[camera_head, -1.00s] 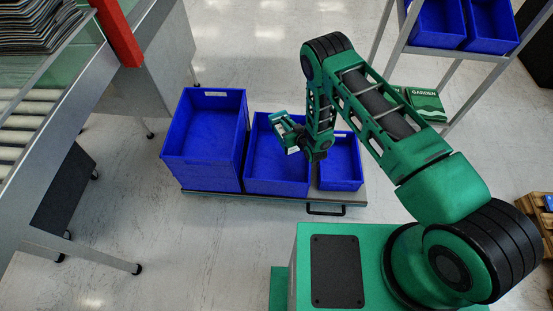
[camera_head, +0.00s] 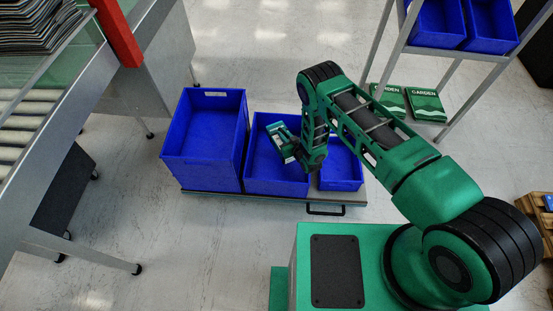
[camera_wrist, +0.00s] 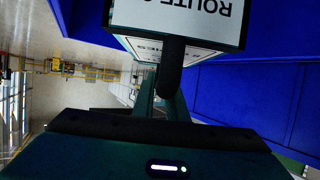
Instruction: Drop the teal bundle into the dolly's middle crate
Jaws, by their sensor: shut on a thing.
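The teal bundle (camera_head: 279,134), with a white label, is held in my gripper (camera_head: 290,149) over the dolly's middle crate. In the wrist view the label of the bundle (camera_wrist: 180,14) reads "ROUTE" upside down, with one dark finger across it. The middle crate (camera_head: 274,187) is blue and open, its visible floor bare. I cannot tell exactly how far the bundle is below the crate's rim. Part of the crate's right side is hidden by my arm. Blue crate walls (camera_wrist: 255,90) fill the right of the wrist view.
On the dolly (camera_head: 258,198), a taller blue crate stack (camera_head: 208,176) stands left of the middle crate and a smaller blue crate (camera_head: 342,179) stands right. A metal conveyor (camera_head: 62,120) is at the left. A rack with blue crates (camera_head: 480,48) stands at upper right, green garden bags (camera_head: 426,104) below.

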